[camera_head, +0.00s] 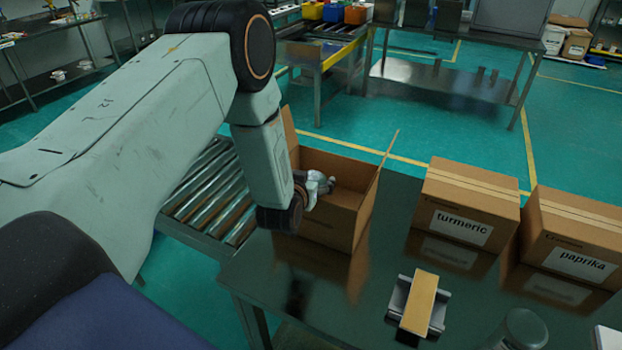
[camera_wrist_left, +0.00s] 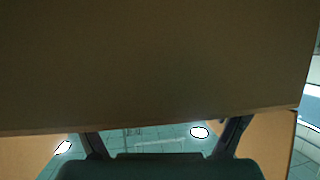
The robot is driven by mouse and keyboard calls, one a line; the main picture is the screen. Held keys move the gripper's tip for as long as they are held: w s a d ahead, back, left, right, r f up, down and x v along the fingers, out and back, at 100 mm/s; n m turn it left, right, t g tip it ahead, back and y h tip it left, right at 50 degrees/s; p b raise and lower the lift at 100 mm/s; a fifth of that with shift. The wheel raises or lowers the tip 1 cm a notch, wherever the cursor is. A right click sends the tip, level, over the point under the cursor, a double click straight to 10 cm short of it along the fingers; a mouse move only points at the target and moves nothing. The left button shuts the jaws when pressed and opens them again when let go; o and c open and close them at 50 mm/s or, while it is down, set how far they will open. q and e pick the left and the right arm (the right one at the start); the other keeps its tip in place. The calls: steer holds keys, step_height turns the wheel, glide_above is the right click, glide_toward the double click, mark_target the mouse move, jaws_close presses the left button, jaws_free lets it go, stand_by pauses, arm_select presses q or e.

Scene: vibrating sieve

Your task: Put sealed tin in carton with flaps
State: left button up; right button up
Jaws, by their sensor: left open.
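The open carton with flaps (camera_head: 335,222) stands at the left end of the dark table, its flaps raised. My left arm reaches down to the carton. My left gripper (camera_head: 320,185) is at its near left side, over the opening, partly hidden by the wrist. In the left wrist view a brown cardboard surface (camera_wrist_left: 160,70) fills most of the picture, and the left gripper's two fingers (camera_wrist_left: 163,140) stand apart with nothing seen between them. A grey round-topped object (camera_head: 525,328) at the bottom right edge may be the sealed tin; I cannot tell. The carton's floor is hidden. My right gripper is out of view.
Closed cartons labelled turmeric (camera_head: 467,205) and paprika (camera_head: 575,240) stand right of the open carton. A small metal holder with a tan block (camera_head: 419,302) sits in front. A roller conveyor (camera_head: 215,195) lies left. The table between carton and holder is clear.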

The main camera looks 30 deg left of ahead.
arm_select(q)
steer(key=shift+s+f, duration=0.25)
steer(key=shift+f, duration=0.05)
steer(key=shift+w+r+p, duration=0.1)
steer(key=shift+r+p, duration=0.3)
steer(key=shift+r, duration=0.05)
steer(key=shift+s+r, duration=0.2)
steer(key=shift+r, duration=0.1)
steer(key=v, duration=1.1)
steer(key=shift+r, duration=0.3)
steer(key=shift+s, duration=0.15)
steer(key=shift+c, duration=0.5)
